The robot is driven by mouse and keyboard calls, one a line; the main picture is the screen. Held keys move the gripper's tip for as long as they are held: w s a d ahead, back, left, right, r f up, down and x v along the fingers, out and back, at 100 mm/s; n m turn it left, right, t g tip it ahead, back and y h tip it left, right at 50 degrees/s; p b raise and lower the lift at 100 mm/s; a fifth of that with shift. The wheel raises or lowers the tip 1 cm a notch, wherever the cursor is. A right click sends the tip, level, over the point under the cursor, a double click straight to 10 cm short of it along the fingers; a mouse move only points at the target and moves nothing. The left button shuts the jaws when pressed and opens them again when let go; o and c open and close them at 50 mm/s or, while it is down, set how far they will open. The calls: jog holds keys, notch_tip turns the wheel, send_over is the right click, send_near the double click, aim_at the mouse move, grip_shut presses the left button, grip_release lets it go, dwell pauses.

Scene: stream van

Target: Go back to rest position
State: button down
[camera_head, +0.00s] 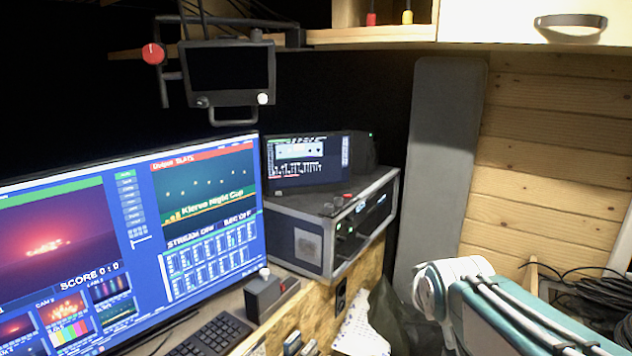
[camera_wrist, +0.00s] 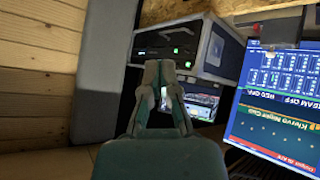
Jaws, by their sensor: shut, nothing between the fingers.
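My gripper (camera_wrist: 159,72) shows in the middle of the wrist view, its grey-green fingers closed at the tips with nothing held between them. A small gap between the finger linkages lets the background show through. My teal and white arm lies at the lower right of the head view. The gripper itself cannot be made out there. In the wrist view, the gripper is in front of a rack case (camera_wrist: 213,50), apart from it as far as I can tell. The wrist picture appears upside down.
A large stream monitor (camera_head: 205,185) fills the left side, with a keyboard (camera_head: 212,336) and a joystick box (camera_head: 268,296) below. The rack case (camera_head: 308,246) carries a small screen (camera_head: 306,160). Cables (camera_head: 600,300) lie at right by the plank wall (camera_head: 545,150).

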jog(key=s+a+f+m+g, duration=0.1)
jog(key=s+f+g, duration=0.1)
jog(key=s, duration=0.8)
jog(key=s+a+f+m+g, duration=0.1)
jog(key=s+f, duration=0.3)
jog(key=s, duration=0.6)
jog(key=shift+m+g+y, duration=0.3)
jog(key=shift+g+y, duration=0.1)
jog(key=shift+g, duration=0.2)
